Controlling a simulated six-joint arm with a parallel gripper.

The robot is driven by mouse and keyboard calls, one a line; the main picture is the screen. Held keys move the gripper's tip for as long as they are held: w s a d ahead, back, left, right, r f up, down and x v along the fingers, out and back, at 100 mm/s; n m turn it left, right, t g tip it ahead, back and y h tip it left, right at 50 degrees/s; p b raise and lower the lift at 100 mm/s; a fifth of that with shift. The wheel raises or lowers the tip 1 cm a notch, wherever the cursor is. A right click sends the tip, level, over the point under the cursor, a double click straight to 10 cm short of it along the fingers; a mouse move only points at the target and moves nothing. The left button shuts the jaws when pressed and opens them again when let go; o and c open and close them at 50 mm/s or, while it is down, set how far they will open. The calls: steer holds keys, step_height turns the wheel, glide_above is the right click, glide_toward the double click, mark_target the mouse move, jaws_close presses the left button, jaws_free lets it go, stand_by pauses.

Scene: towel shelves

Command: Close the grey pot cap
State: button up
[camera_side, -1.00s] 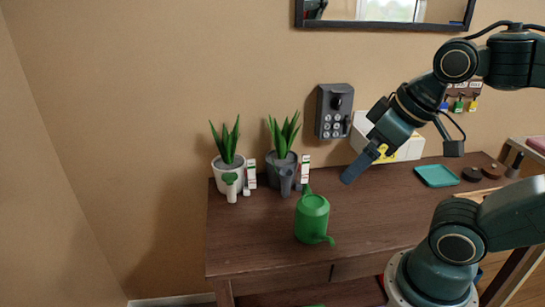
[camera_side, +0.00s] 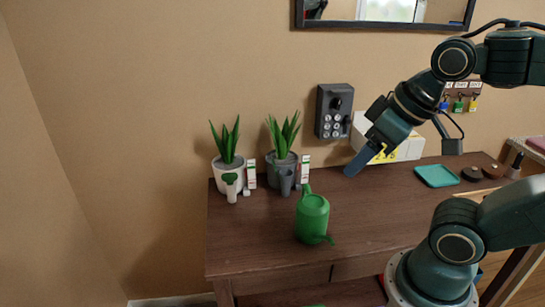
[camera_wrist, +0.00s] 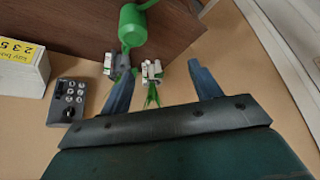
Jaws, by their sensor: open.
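The grey pot (camera_side: 273,170), holding a green spiky plant (camera_side: 283,134), stands on the brown table near the wall. A grey spout-like part (camera_side: 285,183) sticks out at its front; I cannot tell how its cap sits. The grey pot (camera_wrist: 121,63) also shows in the wrist view, partly behind one finger. My gripper (camera_side: 352,172) is to the right of the grey pot, apart from it, pointing down and left. In the wrist view my gripper (camera_wrist: 158,77) has its fingers spread with nothing held between them.
A white pot (camera_side: 221,178) with a plant stands left of the grey one. White tags (camera_side: 305,170) stand beside the pots. A green watering can (camera_side: 312,217) is in front. A keypad box (camera_side: 334,112) hangs on the wall; a white box (camera_side: 409,148) and teal tray (camera_side: 436,176) are right.

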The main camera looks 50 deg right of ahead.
steer(key=shift+w+r, duration=0.1)
steer(key=shift+w, duration=0.2)
steer(key=c, duration=0.3)
steer(key=shift+n+g, duration=0.5)
steer(key=shift+n, duration=0.3)
steer(key=w, duration=0.1)
steer(key=w+r, duration=0.1)
steer(key=w, duration=0.2)
steer(key=shift+w+d+r, duration=0.25)
steer(key=shift+d, duration=0.1)
jaws_close()
steer(key=w+d+n+g, duration=0.2)
steer(key=w+d+n, duration=0.1)
steer(key=w, duration=0.9)
steer(key=w+d+f+n+g, duration=0.2)
steer(key=w+d+f+n, duration=0.2)
steer(key=w+f, duration=0.9)
steer(key=shift+w+d, duration=0.65)
steer(key=shift+w, duration=0.2)
